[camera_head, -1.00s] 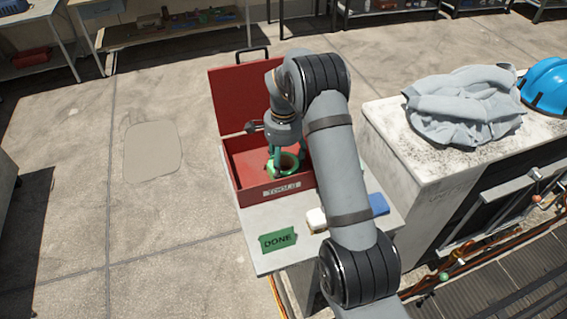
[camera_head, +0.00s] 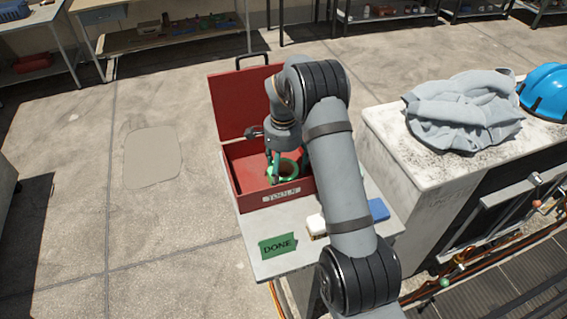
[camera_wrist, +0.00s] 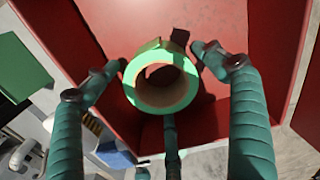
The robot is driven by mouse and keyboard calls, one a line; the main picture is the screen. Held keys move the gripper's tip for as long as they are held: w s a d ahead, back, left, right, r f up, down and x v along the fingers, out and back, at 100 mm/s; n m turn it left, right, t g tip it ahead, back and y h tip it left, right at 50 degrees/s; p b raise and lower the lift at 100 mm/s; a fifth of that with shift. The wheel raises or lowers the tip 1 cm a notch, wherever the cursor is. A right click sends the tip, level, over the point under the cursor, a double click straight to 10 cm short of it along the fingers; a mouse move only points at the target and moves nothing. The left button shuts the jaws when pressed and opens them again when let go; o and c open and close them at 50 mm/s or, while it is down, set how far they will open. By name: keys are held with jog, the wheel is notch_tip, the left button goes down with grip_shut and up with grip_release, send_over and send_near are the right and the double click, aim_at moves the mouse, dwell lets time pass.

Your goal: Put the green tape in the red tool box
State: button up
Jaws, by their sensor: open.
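The green tape (camera_head: 286,169) is a roll inside the open red tool box (camera_head: 246,190), near its front wall. In the wrist view the tape (camera_wrist: 140,96) shows its round hole and lies between my fingers, over the red box floor (camera_wrist: 215,30). My gripper (camera_head: 281,168) reaches down into the box at the tape. In the wrist view its teal fingers (camera_wrist: 160,68) are spread on both sides of the tape, with a gap at the right finger. The left fingertip is very close to the tape; I cannot tell if it touches. A third finger is below the tape.
The box stands on a grey table (camera_head: 252,228) with its lid (camera_head: 235,105) raised at the back. A green DONE card (camera_head: 278,245), a white item (camera_head: 316,224) and a blue block (camera_head: 379,209) lie in front. A counter with a grey cloth (camera_head: 462,112) and a blue helmet (camera_head: 546,92) stands right.

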notch_tip(320, 180, up, 12)
jog(key=shift+r, duration=0.15)
dwell(1.4)
